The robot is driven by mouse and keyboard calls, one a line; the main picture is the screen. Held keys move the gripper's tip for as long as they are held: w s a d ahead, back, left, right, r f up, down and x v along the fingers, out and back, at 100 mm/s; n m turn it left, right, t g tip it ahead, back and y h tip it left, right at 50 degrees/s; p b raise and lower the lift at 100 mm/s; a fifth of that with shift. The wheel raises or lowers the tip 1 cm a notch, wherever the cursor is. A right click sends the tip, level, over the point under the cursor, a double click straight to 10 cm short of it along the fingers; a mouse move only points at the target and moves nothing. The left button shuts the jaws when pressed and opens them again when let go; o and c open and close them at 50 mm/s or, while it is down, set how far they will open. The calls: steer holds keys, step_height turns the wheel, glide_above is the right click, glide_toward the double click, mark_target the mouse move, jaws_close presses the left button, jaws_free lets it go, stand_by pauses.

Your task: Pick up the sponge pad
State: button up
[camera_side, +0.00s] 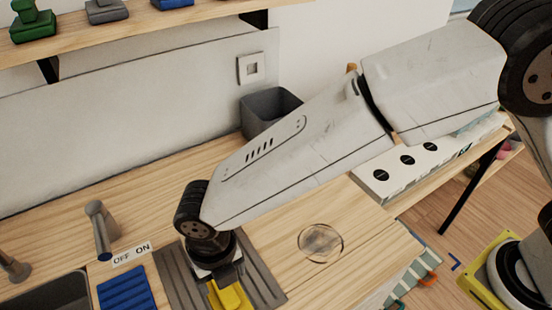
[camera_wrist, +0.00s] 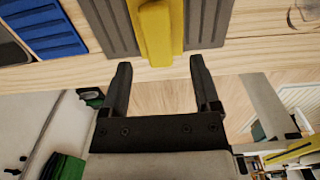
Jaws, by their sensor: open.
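The yellow sponge pad (camera_wrist: 161,30) lies on a grey ridged mat (camera_wrist: 208,22) at the top of the wrist view. In the side view the pad (camera_side: 228,297) shows at the bottom, partly hidden by my gripper (camera_side: 224,280). My gripper (camera_wrist: 159,66) is open and empty in the wrist view. Its two fingers point toward the pad, one on either side of the pad's line, with the tips short of its near end. The height between the fingers and the pad is hard to tell.
A blue ridged pad (camera_side: 127,290) lies left of the mat (camera_side: 180,283), near a sink (camera_side: 50,294) and a tap (camera_side: 101,230). A clear round disc (camera_side: 321,243) lies to the right on the wooden counter. A grey bin (camera_side: 271,108) stands by the wall.

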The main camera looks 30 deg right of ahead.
mark_target(226, 295)
steer(key=shift+w+a+f, duration=0.1)
steer(key=shift+f, duration=2.8)
jaws_close()
